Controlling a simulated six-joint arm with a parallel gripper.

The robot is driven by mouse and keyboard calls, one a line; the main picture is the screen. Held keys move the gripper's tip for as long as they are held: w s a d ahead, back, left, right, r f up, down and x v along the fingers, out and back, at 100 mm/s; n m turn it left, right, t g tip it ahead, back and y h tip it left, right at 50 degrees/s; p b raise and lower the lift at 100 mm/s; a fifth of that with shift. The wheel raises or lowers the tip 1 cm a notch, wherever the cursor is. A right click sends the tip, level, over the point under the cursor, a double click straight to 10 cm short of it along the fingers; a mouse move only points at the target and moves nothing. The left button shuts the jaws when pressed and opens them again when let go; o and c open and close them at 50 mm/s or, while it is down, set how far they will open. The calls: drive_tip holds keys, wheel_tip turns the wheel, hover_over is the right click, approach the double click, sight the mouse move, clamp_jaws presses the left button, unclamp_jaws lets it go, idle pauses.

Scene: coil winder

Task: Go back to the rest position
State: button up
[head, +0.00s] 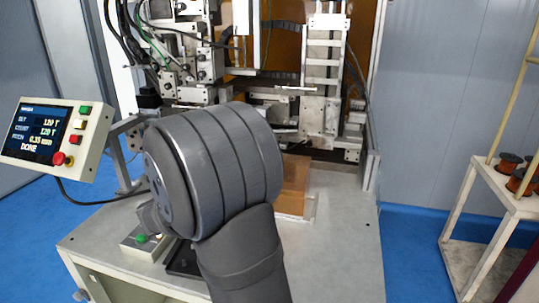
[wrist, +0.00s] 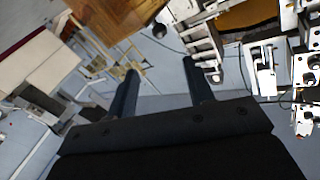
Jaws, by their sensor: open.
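My gripper (wrist: 160,78) shows in the wrist view with its two dark fingers apart and nothing between them. In the head view my thick grey arm fills the middle, and the gripper is hidden behind it. The coil winder (head: 325,75) stands at the back of the grey table (head: 340,255), and part of its mechanism also shows at the right of the wrist view (wrist: 262,65). The control panel (head: 55,133) at the left has a lit screen reading DONE.
A small box with a green button (head: 141,239) sits on the table by my arm. A brown board (head: 294,185) lies before the machine, partly covered. A cream rack with copper spools (head: 510,163) stands at the right. The table's right front is clear.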

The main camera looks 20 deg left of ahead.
drive_tip(key=x, duration=1.7)
drive_tip(key=shift+s+a, duration=0.1)
drive_tip(key=shift+a, duration=0.05)
drive_tip(key=v, duration=1.7)
drive_tip(key=shift+x, duration=8.5)
drive_tip(key=shift+a, duration=0.3)
